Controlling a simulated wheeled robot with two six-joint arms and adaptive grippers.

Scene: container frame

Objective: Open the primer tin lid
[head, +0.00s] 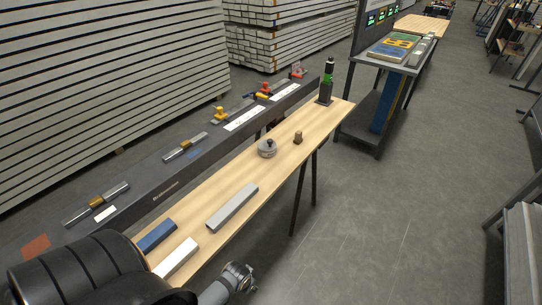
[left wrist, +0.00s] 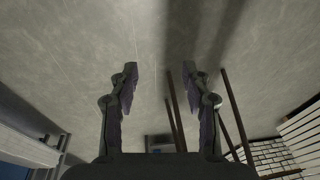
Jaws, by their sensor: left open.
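A small round grey metal tin (head: 267,149), which looks like the primer tin, stands on the wooden bench top near its middle. Its top looks closed, with a small raised part on it; the lid's details are too small to tell. My left gripper (left wrist: 160,84) is open in the left wrist view, with nothing between its fingers and grey floor beyond them. The tin does not show in that view. In the head view, part of my arm is at the bottom, well apart from the tin, and no gripper fingers are clearly seen.
A dark rail (head: 150,192) with clamps runs behind.

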